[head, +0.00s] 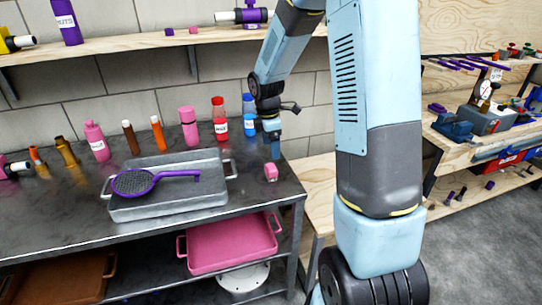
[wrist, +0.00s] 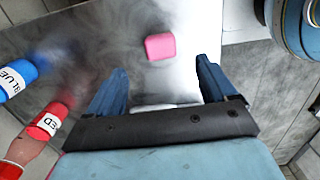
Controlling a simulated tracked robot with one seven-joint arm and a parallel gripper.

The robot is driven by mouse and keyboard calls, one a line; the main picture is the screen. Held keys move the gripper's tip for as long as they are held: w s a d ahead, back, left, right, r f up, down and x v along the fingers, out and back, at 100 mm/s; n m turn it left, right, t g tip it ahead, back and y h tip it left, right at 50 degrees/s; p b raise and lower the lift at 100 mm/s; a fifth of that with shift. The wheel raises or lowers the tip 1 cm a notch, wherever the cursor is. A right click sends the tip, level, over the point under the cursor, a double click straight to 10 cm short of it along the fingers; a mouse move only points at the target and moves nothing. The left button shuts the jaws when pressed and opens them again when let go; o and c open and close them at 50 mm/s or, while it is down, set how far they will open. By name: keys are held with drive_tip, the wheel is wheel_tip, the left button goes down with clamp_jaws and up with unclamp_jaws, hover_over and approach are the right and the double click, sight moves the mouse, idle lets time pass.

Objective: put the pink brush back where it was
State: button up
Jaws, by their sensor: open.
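A small pink block (head: 271,172) sits on the right end of the dark metal bench (head: 60,222). In the wrist view the pink block (wrist: 160,46) lies just beyond my fingertips, roughly centred between them. I see no bristles or handle on it, so I cannot tell whether it is the brush. No other thing in view clearly looks like a pink brush. My gripper (head: 275,152) points down above the bench end, close to the block. In the wrist view my gripper (wrist: 160,75) is open, with nothing between its two blue fingers.
A metal tray (head: 165,210) holds a purple strainer (head: 150,182). A red bottle (head: 220,120) and a blue bottle (head: 249,116) stand behind, left of my gripper; more bottles line the wall. A shelf (head: 130,47) runs above. A pink tray (head: 232,245) is below. Bench around the block is clear.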

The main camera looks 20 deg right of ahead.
drive_tip(key=s+r+m+t, duration=0.2)
drive_tip(key=s+r+m, duration=0.75)
drive_tip(key=r, duration=0.65)
drive_tip(key=s+r+m+t, duration=0.1)
drive_tip(key=s+r+m, duration=0.2)
drive_tip(key=s, duration=0.6)
drive_tip(key=s+r+m+t, duration=0.2)
drive_tip(key=s+r+m, duration=0.2)
drive_tip(key=s, duration=0.5)
drive_tip(key=shift+s+m+t+y, duration=0.3)
drive_tip(key=shift+s+m+y, duration=0.1)
drive_tip(key=shift+m, duration=0.35)
